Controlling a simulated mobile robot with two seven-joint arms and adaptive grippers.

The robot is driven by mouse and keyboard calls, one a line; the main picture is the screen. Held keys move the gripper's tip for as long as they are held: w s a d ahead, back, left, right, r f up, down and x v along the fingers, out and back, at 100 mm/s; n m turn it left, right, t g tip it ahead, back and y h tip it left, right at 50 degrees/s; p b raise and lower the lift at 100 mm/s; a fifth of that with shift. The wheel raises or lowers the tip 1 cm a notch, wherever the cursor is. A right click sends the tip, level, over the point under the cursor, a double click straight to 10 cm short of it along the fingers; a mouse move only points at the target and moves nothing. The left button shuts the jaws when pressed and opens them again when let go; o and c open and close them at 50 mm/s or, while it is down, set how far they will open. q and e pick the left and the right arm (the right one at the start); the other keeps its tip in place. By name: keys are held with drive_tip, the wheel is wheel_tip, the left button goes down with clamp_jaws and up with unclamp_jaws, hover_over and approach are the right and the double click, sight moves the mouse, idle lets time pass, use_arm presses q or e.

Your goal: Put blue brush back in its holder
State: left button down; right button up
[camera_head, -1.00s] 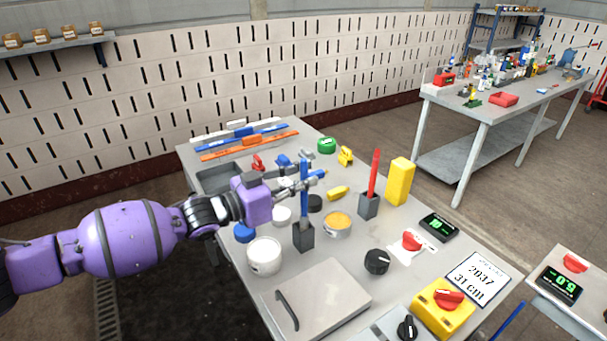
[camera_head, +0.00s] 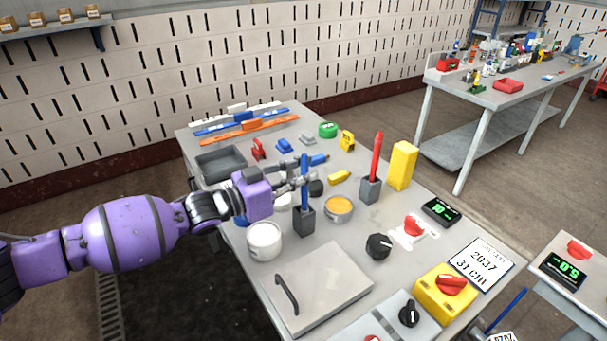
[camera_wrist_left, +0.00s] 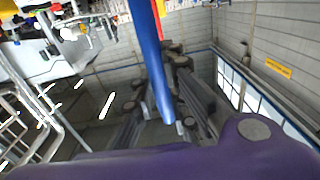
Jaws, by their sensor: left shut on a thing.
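The blue brush (camera_head: 304,194) is upright in the head view. My left gripper (camera_head: 304,181) is shut on its shaft. The brush's lower end meets the mouth of a dark grey square holder (camera_head: 304,222), and appears to be inside it; how deep I cannot tell. In the left wrist view the blue brush (camera_wrist_left: 152,55) runs down from the top edge to between the fingers. The holder cannot be made out there. My right gripper is not in view.
A red brush (camera_head: 377,165) stands in a similar holder (camera_head: 370,190) to the right. A white pot (camera_head: 264,241) and an orange-filled tin (camera_head: 339,209) flank the blue brush's holder. A yellow block (camera_head: 402,166) stands farther right. A flat lid with a handle (camera_head: 325,290) lies in front.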

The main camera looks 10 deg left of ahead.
use_arm(q)
drive_tip(key=shift+f, duration=0.55)
drive_tip(key=c, duration=1.7)
unclamp_jaws()
drive_tip(key=shift+o, duration=0.2)
